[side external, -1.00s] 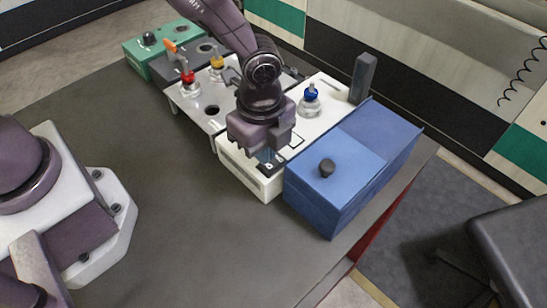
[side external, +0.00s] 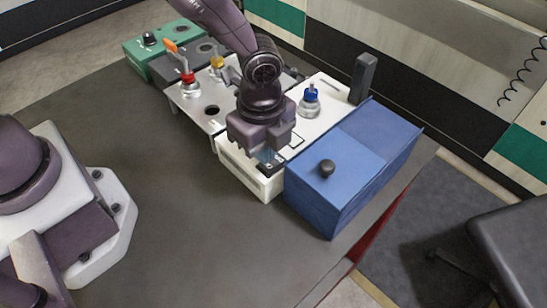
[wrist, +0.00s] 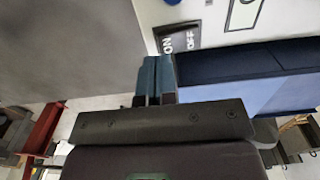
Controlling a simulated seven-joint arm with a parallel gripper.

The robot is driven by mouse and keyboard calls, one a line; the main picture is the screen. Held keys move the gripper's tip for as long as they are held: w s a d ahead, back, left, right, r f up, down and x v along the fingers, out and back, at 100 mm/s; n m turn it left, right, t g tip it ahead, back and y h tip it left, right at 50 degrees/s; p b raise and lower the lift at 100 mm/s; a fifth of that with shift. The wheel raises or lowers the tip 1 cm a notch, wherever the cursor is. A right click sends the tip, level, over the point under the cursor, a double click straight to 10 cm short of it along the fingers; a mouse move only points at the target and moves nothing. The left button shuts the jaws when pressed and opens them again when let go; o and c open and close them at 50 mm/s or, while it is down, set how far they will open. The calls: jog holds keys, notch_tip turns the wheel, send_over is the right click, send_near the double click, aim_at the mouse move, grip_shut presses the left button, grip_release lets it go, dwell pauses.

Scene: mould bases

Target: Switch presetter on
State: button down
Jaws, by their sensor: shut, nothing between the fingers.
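The presetter is a white box (side external: 237,166) with a dark upright column (side external: 363,78) at its back right. A blue-topped tool holder (side external: 310,98) stands on it. Its dark rocker switch (wrist: 181,40), marked ON and OFF, shows in the wrist view at the edge of the white top. My gripper (side external: 269,163) points down over the presetter's front end. In the wrist view its teal fingers (wrist: 157,62) are together and empty, with their tips close by the ON end. I cannot tell whether they touch the switch or which way it is tipped.
A blue box (side external: 345,165) with a black knob (side external: 327,168) stands close on the right of the presetter. On the left are a light plate (side external: 196,103) with red and yellow holders, a dark grey block and a green box (side external: 150,58). The table's front is clear.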

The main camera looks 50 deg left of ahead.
jog(key=shift+f, duration=1.5)
dwell(1.0)
jog(key=shift+r, duration=3.55)
jog(key=s+a+r+n+t, duration=0.2)
jog(key=s+a+r+n, duration=0.4)
jog(key=a+r+n, duration=0.3)
jog(key=s+a+r+n+t, duration=0.3)
jog(key=s+a+r+n, duration=0.3)
jog(key=a+r+n, duration=0.3)
notch_tip(320, 180, up, 2)
jog(key=shift+s+a+t, duration=0.25)
jog(key=shift+s+t, duration=0.05)
jog(key=shift+s, duration=0.1)
